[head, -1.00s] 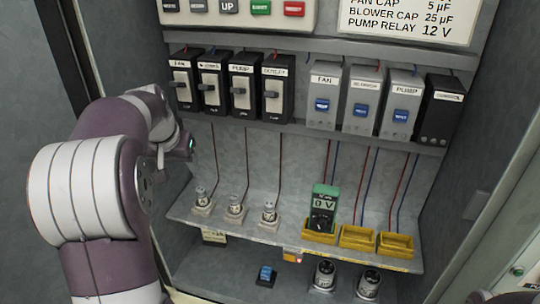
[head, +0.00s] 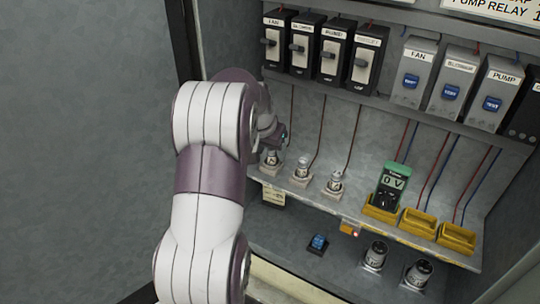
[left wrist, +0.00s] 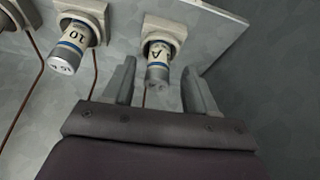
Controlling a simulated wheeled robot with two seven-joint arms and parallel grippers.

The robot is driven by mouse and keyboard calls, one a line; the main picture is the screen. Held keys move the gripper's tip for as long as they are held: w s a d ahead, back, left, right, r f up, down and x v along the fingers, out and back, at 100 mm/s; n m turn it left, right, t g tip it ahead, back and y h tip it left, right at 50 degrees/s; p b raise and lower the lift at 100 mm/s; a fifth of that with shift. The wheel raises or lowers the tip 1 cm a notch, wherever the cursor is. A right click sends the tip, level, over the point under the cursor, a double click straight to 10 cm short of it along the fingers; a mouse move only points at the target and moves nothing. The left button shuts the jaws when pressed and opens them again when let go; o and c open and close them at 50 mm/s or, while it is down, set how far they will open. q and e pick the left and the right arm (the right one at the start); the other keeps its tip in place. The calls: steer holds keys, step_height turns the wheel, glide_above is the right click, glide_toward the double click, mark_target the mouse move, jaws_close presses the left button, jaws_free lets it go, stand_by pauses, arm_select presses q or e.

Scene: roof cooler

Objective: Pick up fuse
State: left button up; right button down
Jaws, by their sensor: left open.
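Three fuses stand upright in holders on the shelf in the head view: a left fuse (head: 271,157), a middle fuse (head: 302,168) and a right fuse (head: 335,181). My left gripper (head: 275,141) is at the left fuse, partly hidden behind my arm. In the left wrist view my left gripper (left wrist: 159,72) is open, with its fingers on either side of a fuse (left wrist: 158,52) with a cream label and blue band. Gaps show between fuse and fingers. A neighbouring fuse (left wrist: 71,45), marked 10, sits outside the fingers. My right gripper is not seen.
Black breakers (head: 333,54) and grey relay boxes (head: 414,72) hang above the shelf. Capacitors (head: 375,255) and a small blue part (head: 318,242) sit below. Wires run behind the fuses.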

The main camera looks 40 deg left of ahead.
arm_select(q)
steer(key=shift+w+d, duration=0.1)
steer(key=shift+d, duration=0.05)
steer(key=shift+w+d, duration=0.1)
steer(key=shift+w, duration=0.1)
steer(key=c, duration=0.5)
steer(key=shift+w+f, duration=0.1)
steer(key=c, duration=0.6)
steer(key=shift+s+a, duration=0.2)
jaws_close()
